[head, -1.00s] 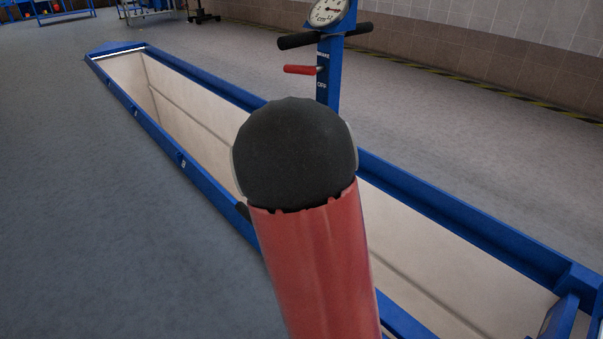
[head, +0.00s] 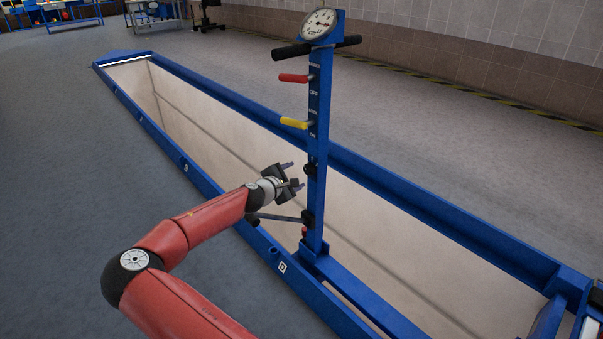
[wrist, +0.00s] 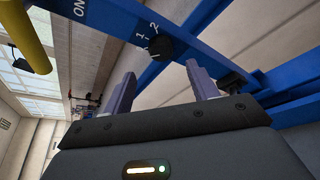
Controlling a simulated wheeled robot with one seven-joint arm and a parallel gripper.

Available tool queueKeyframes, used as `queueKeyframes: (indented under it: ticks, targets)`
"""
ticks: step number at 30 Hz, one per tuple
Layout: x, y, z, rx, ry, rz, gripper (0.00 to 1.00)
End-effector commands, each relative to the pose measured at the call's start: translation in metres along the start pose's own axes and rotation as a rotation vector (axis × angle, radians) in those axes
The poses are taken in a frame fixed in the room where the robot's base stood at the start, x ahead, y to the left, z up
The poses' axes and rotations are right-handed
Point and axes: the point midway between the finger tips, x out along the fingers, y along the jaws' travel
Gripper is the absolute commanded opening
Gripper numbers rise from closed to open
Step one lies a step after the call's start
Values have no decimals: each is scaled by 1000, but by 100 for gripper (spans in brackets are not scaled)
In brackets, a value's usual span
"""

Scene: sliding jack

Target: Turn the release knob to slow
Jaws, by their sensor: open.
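A blue column (head: 319,130) carries the controls. A black knob (head: 310,169) sits at mid-height on it. In the wrist view a black knob (wrist: 158,48) has the marks 1 and 2 beside it. A second dark knob (head: 307,218) sits lower on the column and seems to show in the wrist view (wrist: 231,82). No "slow" mark is readable, so I cannot tell which is the release knob. My gripper (head: 294,176) is open and empty, just left of the column near the upper knob. In the wrist view its fingers (wrist: 160,72) point toward that knob, apart from it.
A red lever (head: 293,78) and a yellow lever (head: 294,123) stick out left above my gripper. A dark handlebar (head: 292,52) and a gauge (head: 319,24) are at the top. A dark bar (head: 275,217) lies below my gripper. The blue-rimmed pit (head: 225,105) runs underneath.

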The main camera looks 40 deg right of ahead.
Motion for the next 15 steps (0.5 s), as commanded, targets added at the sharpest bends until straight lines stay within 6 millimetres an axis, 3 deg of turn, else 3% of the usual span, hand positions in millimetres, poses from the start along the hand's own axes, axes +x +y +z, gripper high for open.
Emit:
queueKeyframes:
  ticks: [9,15]
  targets:
    - [51,-2,2,4,-1,-5,58]
    - [68,-2,0,4,0,-5,58]
